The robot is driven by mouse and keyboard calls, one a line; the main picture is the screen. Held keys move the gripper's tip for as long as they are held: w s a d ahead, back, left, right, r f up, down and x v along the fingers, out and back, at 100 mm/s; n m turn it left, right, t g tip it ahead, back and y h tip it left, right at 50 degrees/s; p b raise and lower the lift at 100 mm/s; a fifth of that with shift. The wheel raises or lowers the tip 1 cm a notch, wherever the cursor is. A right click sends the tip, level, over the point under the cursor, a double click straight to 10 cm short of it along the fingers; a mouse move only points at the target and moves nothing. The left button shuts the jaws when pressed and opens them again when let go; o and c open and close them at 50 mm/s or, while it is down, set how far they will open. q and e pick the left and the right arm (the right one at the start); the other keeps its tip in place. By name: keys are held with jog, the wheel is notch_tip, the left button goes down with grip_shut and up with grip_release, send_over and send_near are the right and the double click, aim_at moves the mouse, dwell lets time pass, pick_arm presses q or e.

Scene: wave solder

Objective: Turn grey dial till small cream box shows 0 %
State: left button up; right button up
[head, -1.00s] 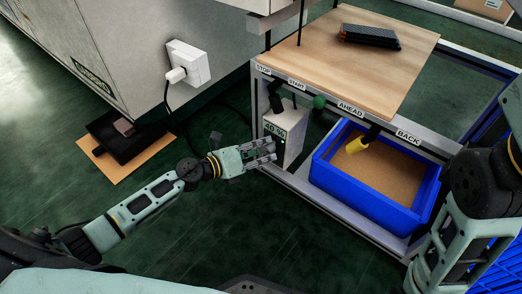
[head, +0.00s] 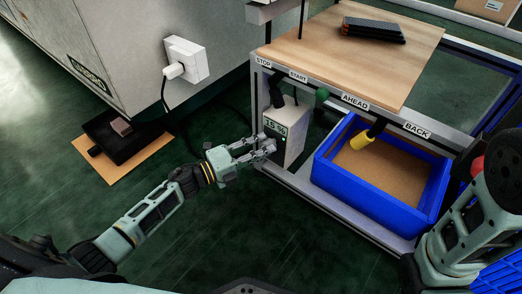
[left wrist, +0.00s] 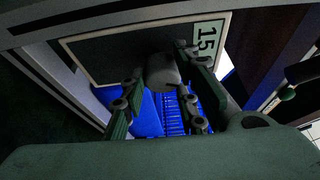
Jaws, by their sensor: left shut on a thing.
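The small cream box (head: 296,130) stands on the lower part of the workbench frame, left of the blue bin. Its display reads about 15 % in the head view, and "15" shows sideways on the display (left wrist: 207,40) in the left wrist view. The grey dial (left wrist: 162,73) sticks out of the box's front face. My left gripper (head: 269,147) is at that face, shut on the dial with one finger on each side; it also shows in the left wrist view (left wrist: 160,82). The fingers hide the dial in the head view. My right gripper is out of view.
A blue bin (head: 365,195) stands right of the box. Levers labelled STOP, START, AHEAD and BACK hang under the wooden bench top (head: 350,60). A white socket with a plug (head: 184,62) is on the cabinet at left. The floor in front is clear.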

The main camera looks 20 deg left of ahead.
pick_arm(q)
jog(key=n, duration=0.1)
jog(key=f+n+t, duration=0.1)
jog(key=n, duration=0.1)
jog(key=n+h, duration=0.1)
jog(key=n, duration=0.1)
jog(key=shift+s+d+f+t, duration=0.15)
jog(key=shift+s+d+t, duration=0.1)
jog(key=shift+t, duration=0.05)
jog(key=shift+n, duration=0.3)
jog(key=o, duration=0.9)
jog(key=shift+d, duration=0.1)
jog(key=shift+o, duration=0.6)
jog(key=shift+w+r, duration=0.1)
jog(key=shift+r, duration=0.15)
jog(key=v, duration=1.2)
jog(key=shift+o, duration=0.2)
